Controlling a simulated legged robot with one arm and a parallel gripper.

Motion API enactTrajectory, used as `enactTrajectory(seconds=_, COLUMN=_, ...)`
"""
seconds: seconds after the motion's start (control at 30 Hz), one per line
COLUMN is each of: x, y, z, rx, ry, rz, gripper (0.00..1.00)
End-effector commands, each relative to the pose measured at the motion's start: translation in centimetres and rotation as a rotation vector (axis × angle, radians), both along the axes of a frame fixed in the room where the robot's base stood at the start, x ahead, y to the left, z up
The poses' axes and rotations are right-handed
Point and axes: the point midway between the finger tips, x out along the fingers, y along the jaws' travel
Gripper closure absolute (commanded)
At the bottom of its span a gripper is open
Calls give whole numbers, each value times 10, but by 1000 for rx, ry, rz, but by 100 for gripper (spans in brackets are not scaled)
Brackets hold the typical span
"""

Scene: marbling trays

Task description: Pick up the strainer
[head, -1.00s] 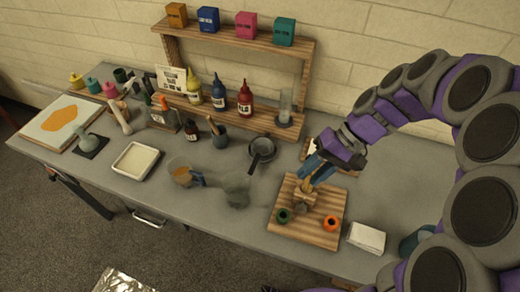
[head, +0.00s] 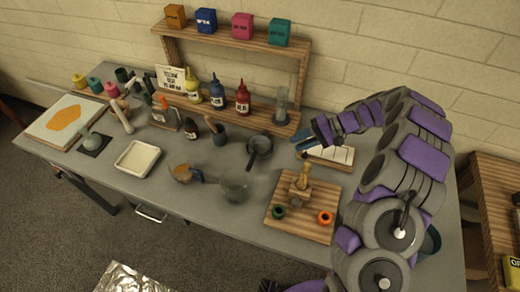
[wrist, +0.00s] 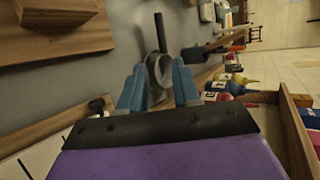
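The strainer (head: 260,145), a dark round bowl with a straight black handle, lies on the grey table in front of the wooden rack. In the wrist view its round rim (wrist: 160,72) shows beyond and between my fingers, with its handle pointing up in the picture. My gripper (head: 303,140) has blue fingers and is to the right of the strainer in the head view, apart from it. The wrist view shows the fingers (wrist: 158,80) spread with nothing held. Part of the strainer's bowl is hidden by the fingers in the wrist view.
A wooden board (head: 297,231) with a figure and green and orange rings is at the front right. The wooden rack (head: 290,125) with bottles stands behind.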

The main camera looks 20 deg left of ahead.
Motion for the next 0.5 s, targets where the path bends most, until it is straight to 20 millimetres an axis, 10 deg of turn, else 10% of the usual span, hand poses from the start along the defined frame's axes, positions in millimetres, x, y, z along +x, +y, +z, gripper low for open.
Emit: enactTrajectory(seconds=0.5, x=-32, y=75, z=-50, rx=2, ry=2, rz=3, gripper=68)
